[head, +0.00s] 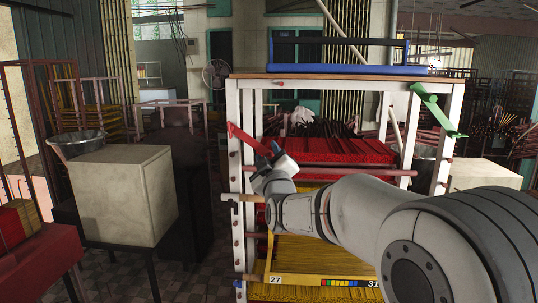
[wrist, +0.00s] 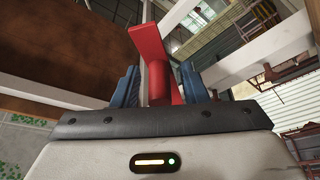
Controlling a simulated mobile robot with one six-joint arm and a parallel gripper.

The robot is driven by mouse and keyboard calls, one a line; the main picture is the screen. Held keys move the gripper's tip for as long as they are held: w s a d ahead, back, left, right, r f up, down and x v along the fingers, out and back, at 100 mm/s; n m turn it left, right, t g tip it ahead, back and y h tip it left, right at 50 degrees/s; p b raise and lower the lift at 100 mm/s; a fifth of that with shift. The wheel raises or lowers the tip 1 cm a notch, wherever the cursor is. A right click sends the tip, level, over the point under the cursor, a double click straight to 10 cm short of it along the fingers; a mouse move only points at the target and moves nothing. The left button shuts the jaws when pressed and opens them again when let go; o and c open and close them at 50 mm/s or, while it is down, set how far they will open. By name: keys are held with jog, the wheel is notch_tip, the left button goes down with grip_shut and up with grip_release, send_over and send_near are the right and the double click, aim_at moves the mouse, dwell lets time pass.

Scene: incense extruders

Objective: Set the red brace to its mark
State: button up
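The red brace (head: 245,140) slants down to the right from the rack's left front post toward my gripper (head: 269,158). In the wrist view the red brace (wrist: 154,55) rises between the two blue fingers of my gripper (wrist: 159,84). A short red peg of the brace lies near the right finger. The fingers stand apart on either side of the brace, with a narrow gap seen at the left finger. The gripper looks open around it. The brace's lower end is partly hidden by the gripper. I cannot make out a mark for it.
The rack (head: 234,185) has white posts and rails across its front. A green brace (head: 437,110) slants on its right post. A blue tray (head: 345,70) sits on top. A yellow tray (head: 320,283) is low in front. A pale block (head: 122,195) stands left.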

grip_shut()
dwell(0.3)
jog(key=shift+a, duration=0.1)
jog(key=shift+r, duration=0.15)
jog(key=shift+r+n, duration=0.15)
jog(key=shift+n, duration=0.15)
